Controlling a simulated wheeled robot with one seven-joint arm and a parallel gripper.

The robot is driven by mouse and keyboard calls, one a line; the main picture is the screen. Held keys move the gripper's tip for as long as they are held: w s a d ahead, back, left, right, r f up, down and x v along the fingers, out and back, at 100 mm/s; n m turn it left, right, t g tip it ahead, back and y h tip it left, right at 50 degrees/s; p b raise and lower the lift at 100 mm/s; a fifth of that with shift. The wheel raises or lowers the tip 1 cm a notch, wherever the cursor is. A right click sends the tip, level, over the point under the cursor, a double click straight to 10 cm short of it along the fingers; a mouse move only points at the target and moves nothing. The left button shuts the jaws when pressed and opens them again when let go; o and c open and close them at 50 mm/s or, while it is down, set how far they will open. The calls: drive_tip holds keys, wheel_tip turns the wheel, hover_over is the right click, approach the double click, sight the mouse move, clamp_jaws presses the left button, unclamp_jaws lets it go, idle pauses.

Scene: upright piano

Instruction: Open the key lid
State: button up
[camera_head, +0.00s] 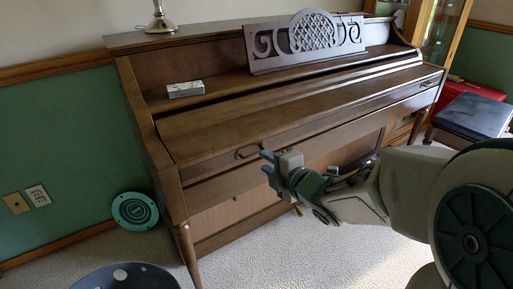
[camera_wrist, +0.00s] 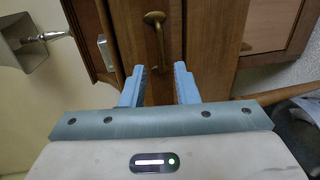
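The brown wooden upright piano has its key lid (camera_head: 290,110) down, a long sloping panel with no keys showing. A brass handle (camera_head: 248,152) sits on the lid's front edge at left, and a second handle (camera_head: 428,83) is at the right end. My gripper (camera_head: 266,162) is just right of and slightly below the left handle in the head view. In the wrist view my gripper (camera_wrist: 160,70) is open and empty, its blue fingers apart. A brass handle (camera_wrist: 155,35) stands ahead of the gap between them. No contact with it shows.
A carved music stand (camera_head: 305,40), a small pale box (camera_head: 186,89) and a metal lamp base (camera_head: 161,20) stand on the piano. A black-topped bench (camera_head: 475,117) is at right. A round green object (camera_head: 135,211) is on the carpet by the wall.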

drive_tip(key=b+x, duration=0.1)
drive_tip(key=x, duration=0.5)
drive_tip(key=shift+f, duration=0.1)
clamp_jaws()
